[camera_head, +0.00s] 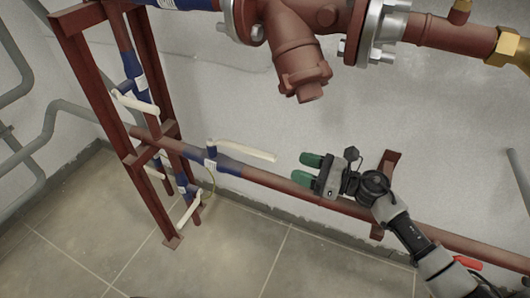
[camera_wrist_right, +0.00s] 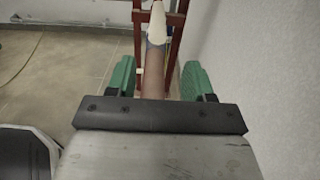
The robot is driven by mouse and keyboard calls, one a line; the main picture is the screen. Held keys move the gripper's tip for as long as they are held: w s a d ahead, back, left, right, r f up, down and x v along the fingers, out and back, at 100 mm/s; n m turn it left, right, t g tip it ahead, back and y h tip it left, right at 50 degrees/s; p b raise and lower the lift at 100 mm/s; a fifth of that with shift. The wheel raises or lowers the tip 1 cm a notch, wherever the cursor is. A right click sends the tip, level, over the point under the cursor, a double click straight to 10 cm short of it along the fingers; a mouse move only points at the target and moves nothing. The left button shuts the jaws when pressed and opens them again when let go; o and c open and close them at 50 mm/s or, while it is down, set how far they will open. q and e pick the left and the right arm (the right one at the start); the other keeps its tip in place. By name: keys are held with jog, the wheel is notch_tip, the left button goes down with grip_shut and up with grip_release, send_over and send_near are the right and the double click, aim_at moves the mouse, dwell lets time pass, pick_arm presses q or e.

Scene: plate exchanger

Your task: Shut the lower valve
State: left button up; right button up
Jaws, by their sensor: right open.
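The lower valve (camera_head: 229,166) is a blue body on the lower red pipe. Its long cream lever (camera_head: 245,151) reaches right from a blue stem, roughly along the pipe and above it. My right gripper (camera_head: 301,169) has green fingers, is open and empty, and points left at the lever. A small gap shows between its fingertips and the lever's free end in the head view. In the right wrist view the lever (camera_wrist_right: 157,22) is ahead, between the lines of the open fingers (camera_wrist_right: 160,68). My left gripper is not in view.
A red frame (camera_head: 95,90) with several smaller cream-handled valves stands at the left. A large red strainer and flanges (camera_head: 300,60) hang above. The lower pipe (camera_head: 290,187) runs close beneath my right gripper, and the grey wall (camera_head: 460,160) is behind. The tiled floor (camera_head: 245,250) in front is clear.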

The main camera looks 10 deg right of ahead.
aim_at(276, 160)
jog(key=x, duration=1)
jog(key=shift+s+a+r, duration=0.1)
jog(key=shift+s+r, duration=0.05)
jog(key=shift+c, duration=0.4)
grip_shut()
